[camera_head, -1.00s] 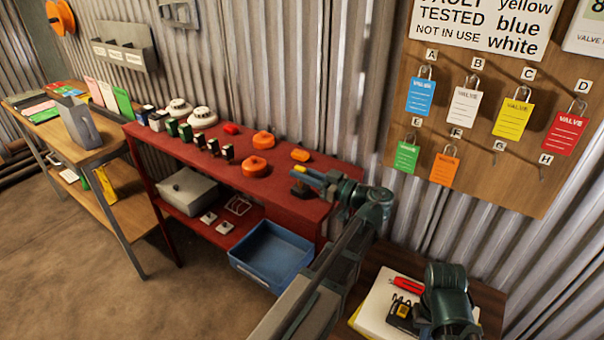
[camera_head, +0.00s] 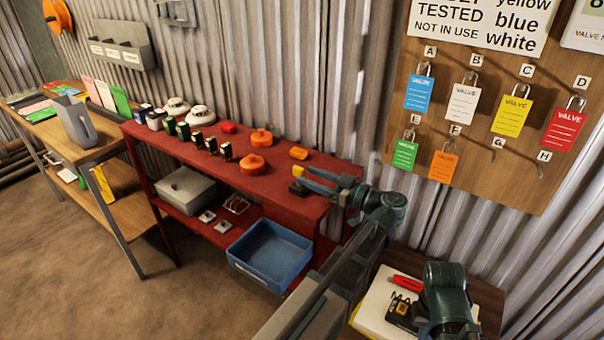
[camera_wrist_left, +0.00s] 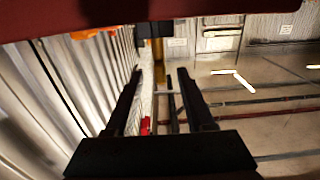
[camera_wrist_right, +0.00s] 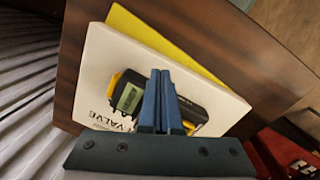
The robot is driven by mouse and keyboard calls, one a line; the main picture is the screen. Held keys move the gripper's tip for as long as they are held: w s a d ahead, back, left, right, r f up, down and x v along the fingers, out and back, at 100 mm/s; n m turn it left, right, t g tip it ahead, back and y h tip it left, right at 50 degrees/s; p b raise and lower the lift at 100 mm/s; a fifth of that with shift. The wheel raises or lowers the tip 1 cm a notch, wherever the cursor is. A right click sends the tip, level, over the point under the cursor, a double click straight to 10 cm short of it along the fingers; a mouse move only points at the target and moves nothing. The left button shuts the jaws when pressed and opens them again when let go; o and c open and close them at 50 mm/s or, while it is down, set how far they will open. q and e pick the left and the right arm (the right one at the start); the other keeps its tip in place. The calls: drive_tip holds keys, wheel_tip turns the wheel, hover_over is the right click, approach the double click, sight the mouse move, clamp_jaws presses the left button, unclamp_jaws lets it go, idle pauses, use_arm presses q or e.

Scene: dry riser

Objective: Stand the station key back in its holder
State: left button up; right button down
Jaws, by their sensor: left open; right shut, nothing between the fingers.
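I cannot single out the station key with certainty. A small dark block (camera_head: 298,188) with a yellow upright part (camera_head: 297,171) stands near the right end of the red bench; which is key or holder I cannot tell. The left wrist view, upside down, shows the yellow post (camera_wrist_left: 158,52) ahead of my fingers. My left gripper (camera_head: 316,180) is open, level over the bench end, its blue fingers pointing at the post; contact is unclear. My right gripper (camera_wrist_right: 165,98) is shut and empty, over a black and yellow device with a green screen (camera_wrist_right: 130,97).
The red bench (camera_head: 265,185) carries orange discs (camera_head: 262,138), white detectors (camera_head: 200,117) and small boxes. A blue bin (camera_head: 270,255) sits below. Tagged padlocks hang on the wooden board (camera_head: 480,90).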

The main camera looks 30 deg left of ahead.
use_arm(q)
drive_tip(key=d, duration=1)
drive_tip(key=shift+s, duration=0.4)
